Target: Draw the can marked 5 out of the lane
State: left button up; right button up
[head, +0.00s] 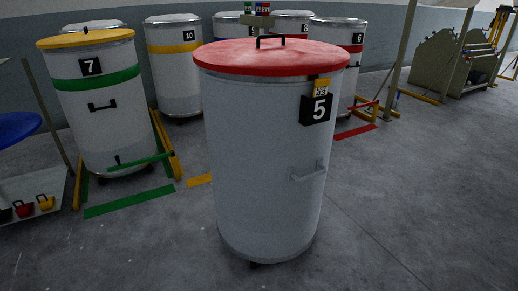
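The can marked 5 (262,165) stands upright in the middle of the head view, close to me. It is a tall grey-white cylinder with a red lid (271,57) that has a black handle. A black plate with a white 5 (316,109) and a small yellow tag sit near its top right. A pale grey handle (308,175) is on its side. Part of a dark caster shows under it. Neither of my grippers is in view.
Can 7 (102,130), with a yellow lid and green band, stands at left behind a green bar (145,160). Can 10 (175,85) and several others stand behind. Padlocks (46,202) lie on a panel at far left. The floor (420,200) at right is clear.

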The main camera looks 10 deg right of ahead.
aim_at(270, 141)
jog(key=u, duration=0.15)
jog(key=i, duration=1.15)
jog(key=z, duration=0.4)
